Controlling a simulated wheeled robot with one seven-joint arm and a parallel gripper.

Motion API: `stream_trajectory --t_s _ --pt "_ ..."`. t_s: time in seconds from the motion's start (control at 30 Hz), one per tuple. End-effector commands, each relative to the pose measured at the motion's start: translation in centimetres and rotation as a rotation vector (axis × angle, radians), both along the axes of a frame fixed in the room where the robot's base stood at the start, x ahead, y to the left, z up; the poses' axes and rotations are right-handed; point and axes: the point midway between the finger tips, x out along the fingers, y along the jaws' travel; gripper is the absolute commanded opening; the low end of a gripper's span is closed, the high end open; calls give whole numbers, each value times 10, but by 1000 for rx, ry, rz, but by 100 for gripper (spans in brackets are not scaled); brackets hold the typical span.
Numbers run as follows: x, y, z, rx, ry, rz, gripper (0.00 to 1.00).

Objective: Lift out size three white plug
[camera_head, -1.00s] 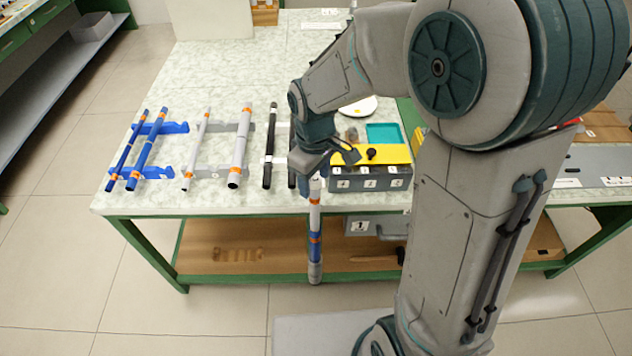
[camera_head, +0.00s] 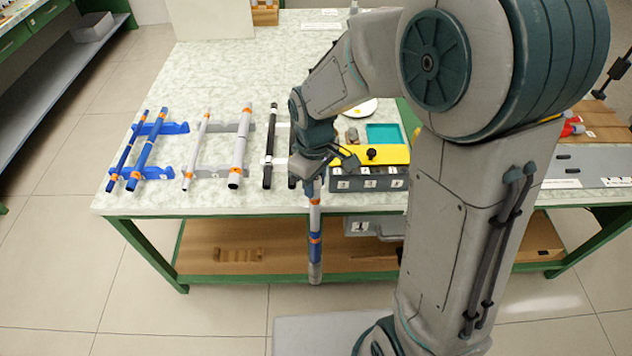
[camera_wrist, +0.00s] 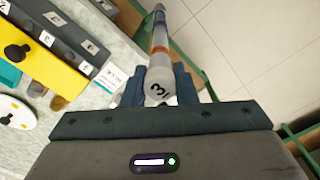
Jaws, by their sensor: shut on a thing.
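My gripper is shut on the plug. In the head view, my gripper (camera_head: 313,184) is at the top of the same tube (camera_head: 315,238), which stands upright just in front of the table edge. The tube has white, blue and grey lengths with orange bands. The plug itself is hidden by my gripper there, and I cannot tell how deep it sits.
A box with numbered compartments (camera_head: 370,184) and a yellow lid (camera_head: 382,155) stands right of my gripper. Blue (camera_head: 146,150), grey (camera_head: 240,148) and black (camera_head: 269,148) rods lie on racks to the left. The front table edge runs close behind the tube.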

Motion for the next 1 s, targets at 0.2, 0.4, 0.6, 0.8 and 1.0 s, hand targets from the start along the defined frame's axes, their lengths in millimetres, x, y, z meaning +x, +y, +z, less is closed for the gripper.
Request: stream_trajectory --t_s 0.2,0.4,0.6,0.8,1.0 --pt "1 0 25 1 -6 -1 13" --pt "-18 -8 49 0 -4 -1 13" --pt "-50 -22 70 1 -6 -2 13" --pt "-79 -35 88 1 -5 -2 13" --pt "-98 -43 101 0 -3 0 13"
